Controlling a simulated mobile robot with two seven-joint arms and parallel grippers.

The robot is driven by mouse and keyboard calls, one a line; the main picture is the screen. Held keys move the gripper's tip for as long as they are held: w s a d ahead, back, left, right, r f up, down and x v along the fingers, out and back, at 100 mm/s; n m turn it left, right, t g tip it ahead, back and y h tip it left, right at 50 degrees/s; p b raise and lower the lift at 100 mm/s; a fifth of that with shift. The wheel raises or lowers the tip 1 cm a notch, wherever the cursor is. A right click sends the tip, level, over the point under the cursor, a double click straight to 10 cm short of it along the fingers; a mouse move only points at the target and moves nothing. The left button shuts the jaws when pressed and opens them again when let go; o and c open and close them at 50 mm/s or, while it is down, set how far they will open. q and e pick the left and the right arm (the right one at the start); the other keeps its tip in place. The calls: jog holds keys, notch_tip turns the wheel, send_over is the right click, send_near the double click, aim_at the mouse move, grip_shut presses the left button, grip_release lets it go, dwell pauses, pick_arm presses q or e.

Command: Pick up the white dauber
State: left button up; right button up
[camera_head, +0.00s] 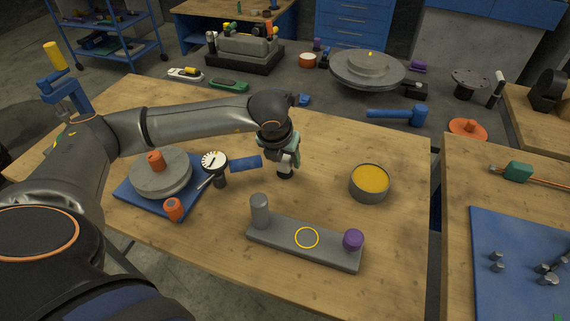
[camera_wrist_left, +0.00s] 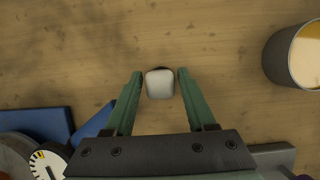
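The white dauber stands upright on the wooden table; in the left wrist view its pale, rounded square top (camera_wrist_left: 160,85) lies between my fingers. In the head view its dark lower end (camera_head: 285,173) shows below my left gripper (camera_head: 287,161), which hides most of the rest. My left gripper points down, with its two green fingers on either side of the dauber in the wrist view (camera_wrist_left: 160,72). The fingers are apart, with narrow gaps to the dauber. My right gripper is in neither view.
A round tin with yellow contents (camera_head: 370,182) stands to the right. A grey bar with a post and purple knob (camera_head: 290,240) lies in front. A dial gauge (camera_head: 214,162) and a blue plate with a grey disc (camera_head: 130,191) are to the left.

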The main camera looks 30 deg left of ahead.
pick_arm(q)
grip_shut()
jog(key=shift+r, duration=0.15)
dwell(0.4)
jog(key=shift+r, duration=0.6)
jog(key=s+d+r+b, duration=0.2)
jog(key=s+r, duration=0.9)
jog(key=s, duration=0.2)
jog(key=shift+s+d+r+b, duration=0.3)
jog(key=shift+s+d, duration=0.05)
jog(key=shift+c, duration=1.4)
grip_release()
grip_shut()
